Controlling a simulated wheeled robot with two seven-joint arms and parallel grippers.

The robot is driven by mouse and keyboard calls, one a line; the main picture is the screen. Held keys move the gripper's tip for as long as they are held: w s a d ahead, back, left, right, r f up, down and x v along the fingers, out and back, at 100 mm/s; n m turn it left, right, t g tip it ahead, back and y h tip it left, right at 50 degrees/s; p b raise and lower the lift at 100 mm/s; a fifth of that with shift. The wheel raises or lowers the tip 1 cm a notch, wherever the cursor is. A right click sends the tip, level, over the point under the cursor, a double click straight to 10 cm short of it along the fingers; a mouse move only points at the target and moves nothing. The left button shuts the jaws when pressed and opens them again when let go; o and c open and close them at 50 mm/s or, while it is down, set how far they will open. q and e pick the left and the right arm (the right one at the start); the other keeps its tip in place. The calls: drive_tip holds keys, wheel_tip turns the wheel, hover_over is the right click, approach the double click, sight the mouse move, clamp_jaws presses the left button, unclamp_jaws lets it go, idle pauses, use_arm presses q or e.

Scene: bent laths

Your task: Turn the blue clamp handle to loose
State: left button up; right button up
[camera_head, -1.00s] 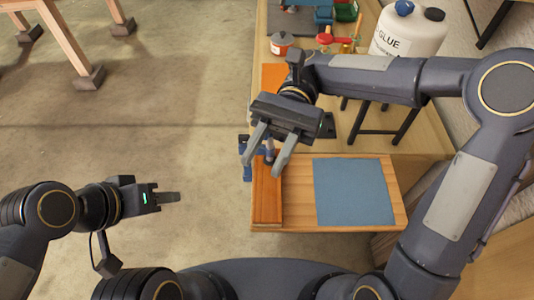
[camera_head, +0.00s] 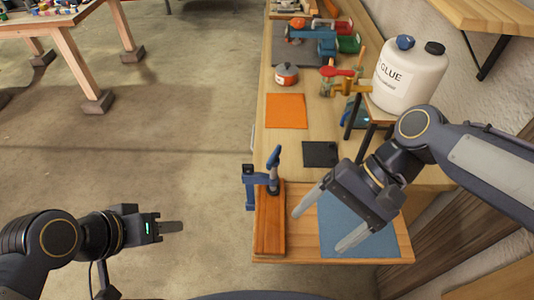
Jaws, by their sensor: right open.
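The blue clamp (camera_head: 250,186) grips the far end of a brown wooden lath block (camera_head: 270,228) at the left edge of the bench. Its blue handle (camera_head: 273,163) stands up, slightly tilted, above the block. My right gripper (camera_head: 322,228) is open and empty, its fingers spread over the blue mat, to the right of the block and apart from the clamp. My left gripper (camera_head: 172,227) is off the bench to the left, over the floor. Its fingers show edge-on, so its opening cannot be seen.
A blue mat (camera_head: 345,205) lies right of the block. Behind are a dark square pad (camera_head: 320,154), an orange sheet (camera_head: 286,112), a small pot (camera_head: 286,75) and a red-handled tool (camera_head: 338,72). A large glue jug (camera_head: 410,75) stands at the right on a stand.

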sight(277, 158)
drive_tip(key=d+f+t+h, duration=0.1)
drive_tip(key=d+f+t, duration=0.3)
drive_tip(key=d+t, duration=0.3)
drive_tip(key=w+a+r+m+g+y+b, duration=0.1)
drive_tip(key=w+a+m+y+b, duration=0.2)
drive_tip(key=w+a+m+y, duration=0.45)
drive_tip(key=w+a+m+t+y, duration=0.1)
drive_tip(key=w+m, duration=0.1)
drive_tip(key=m, duration=0.1)
drive_tip(key=w+a+m+t, duration=0.1)
drive_tip(key=w+m+t, duration=0.1)
drive_tip(key=w+m, duration=0.1)
drive_tip(key=w+a+f+m+t+y, duration=0.1)
drive_tip(key=w+m+t, duration=0.1)
drive_tip(key=m, duration=0.2)
drive_tip(key=shift+w+a+m+y, duration=0.15)
drive_tip(key=shift+w+m+y, duration=0.1)
drive_tip(key=shift+m+y, duration=0.1)
drive_tip(key=x, duration=0.7)
drive_tip(key=shift+w+a, duration=0.15)
drive_tip(key=shift+a, duration=0.15)
drive_tip(key=shift+c, duration=0.3)
